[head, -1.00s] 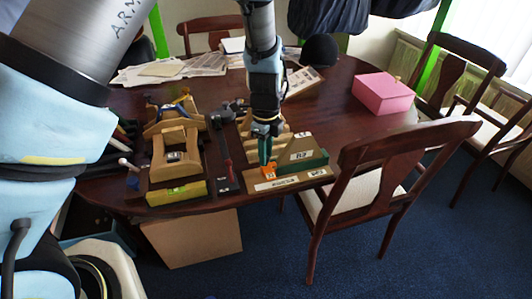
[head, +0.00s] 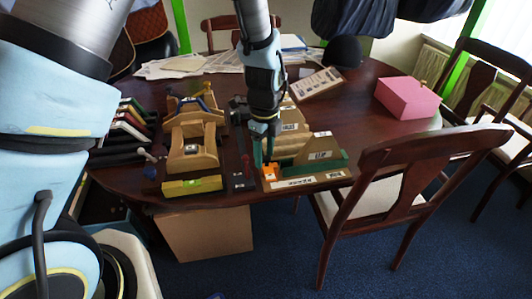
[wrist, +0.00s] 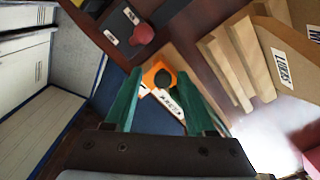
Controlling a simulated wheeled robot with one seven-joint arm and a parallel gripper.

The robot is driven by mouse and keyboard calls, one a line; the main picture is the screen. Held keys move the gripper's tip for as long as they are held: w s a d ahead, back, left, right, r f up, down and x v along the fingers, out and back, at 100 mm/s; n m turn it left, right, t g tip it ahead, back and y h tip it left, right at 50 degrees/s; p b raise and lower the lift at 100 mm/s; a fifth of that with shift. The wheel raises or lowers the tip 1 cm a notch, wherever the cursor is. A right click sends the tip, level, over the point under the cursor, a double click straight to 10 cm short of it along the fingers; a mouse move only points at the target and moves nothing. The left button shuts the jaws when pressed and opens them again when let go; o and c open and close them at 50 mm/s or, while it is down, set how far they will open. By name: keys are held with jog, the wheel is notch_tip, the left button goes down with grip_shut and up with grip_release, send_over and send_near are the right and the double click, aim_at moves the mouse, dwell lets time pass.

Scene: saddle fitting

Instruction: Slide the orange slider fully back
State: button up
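The orange slider (head: 270,171) sits at the left end of a wooden fixture with a labelled front strip (head: 306,181). In the wrist view the orange slider (wrist: 152,72) has a dark round spot and lies just beyond and between the green fingertips. My gripper (head: 264,158) points down right above the slider in the head view. In the wrist view my gripper (wrist: 161,76) has its fingers apart, one on each side of the slider. I cannot tell whether either finger touches it. The fingers hide part of the slider in the head view.
A pink box (head: 407,97) stands farther right.

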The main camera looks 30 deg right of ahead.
jog(key=shift+d+r, duration=0.1)
jog(key=shift+r, duration=0.45)
notch_tip(320, 180, up, 10)
jog(key=b, duration=0.2)
jog(key=shift+f, duration=0.15)
jog(key=w+a+r+n, duration=0.1)
jog(key=w+a+n, duration=0.4)
jog(key=a+n, duration=0.3)
jog(key=w+a+r+n, duration=0.1)
jog(key=w+a+n, duration=0.4)
jog(key=a, duration=0.5)
jog(key=s+a+n+t, duration=0.1)
jog(key=s+a+n, duration=0.2)
jog(key=a+n, duration=1.4)
jog(key=shift+a+t, duration=0.3)
jog(key=shift+a, duration=0.6)
